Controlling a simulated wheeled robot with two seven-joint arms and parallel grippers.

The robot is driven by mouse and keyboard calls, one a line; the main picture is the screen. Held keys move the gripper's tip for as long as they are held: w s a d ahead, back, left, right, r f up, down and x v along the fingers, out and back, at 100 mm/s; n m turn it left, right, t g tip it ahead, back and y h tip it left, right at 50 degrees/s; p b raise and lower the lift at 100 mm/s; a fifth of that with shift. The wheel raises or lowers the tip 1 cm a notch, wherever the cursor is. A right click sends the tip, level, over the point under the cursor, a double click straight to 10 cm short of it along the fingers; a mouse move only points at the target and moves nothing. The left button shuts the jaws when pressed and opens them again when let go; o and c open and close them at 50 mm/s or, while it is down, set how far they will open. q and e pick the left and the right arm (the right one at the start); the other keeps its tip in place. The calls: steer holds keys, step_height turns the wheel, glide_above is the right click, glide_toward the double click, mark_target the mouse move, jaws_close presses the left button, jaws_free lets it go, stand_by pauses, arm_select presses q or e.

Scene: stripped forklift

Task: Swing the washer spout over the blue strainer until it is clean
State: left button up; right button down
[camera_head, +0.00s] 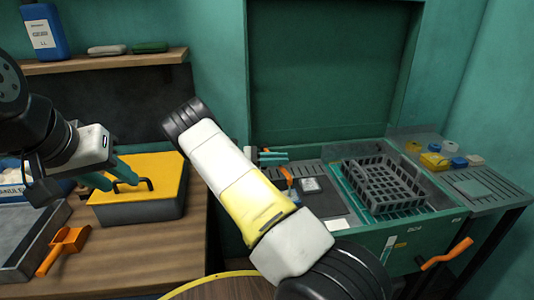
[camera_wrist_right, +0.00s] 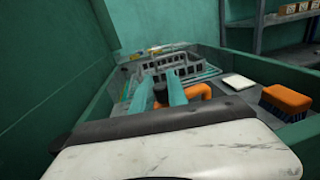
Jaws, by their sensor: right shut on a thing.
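The teal parts washer (camera_head: 400,243) stands open at the right with its lid raised. My right gripper (camera_head: 272,157) reaches over its left end. In the right wrist view its teal fingers (camera_wrist_right: 172,93) are shut on the washer spout (camera_wrist_right: 197,91), an orange bent tube with a black end. The spout also shows as a small orange piece in the head view (camera_head: 287,175). I cannot pick out a blue strainer in either view. My left gripper (camera_head: 122,183) is open, its fingertips close to the black handle of a yellow-lidded grey box (camera_head: 140,210).
A grey basket (camera_head: 385,183) sits in the washer. An orange brush (camera_wrist_right: 287,98) and a white pad (camera_wrist_right: 238,81) lie near the spout. An orange handle (camera_head: 447,255) sticks out in front. Small cups (camera_head: 440,160) stand at the right. An orange scoop (camera_head: 63,248) lies on the wooden bench.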

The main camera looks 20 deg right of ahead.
steer(key=c, duration=1.3)
jaws_free()
steer(key=shift+r, duration=0.3)
step_height(320, 180, up, 3)
steer(key=shift+f, duration=0.15)
steer(key=s+a+r, duration=0.1)
steer(key=s+a, duration=0.2)
steer(key=s, duration=0.4)
steer(key=s+a, duration=0.3)
steer(key=s, duration=0.4)
steer(key=shift+s+a+r, duration=0.15)
steer(key=shift+s+r, duration=0.2)
steer(key=shift+s, duration=0.05)
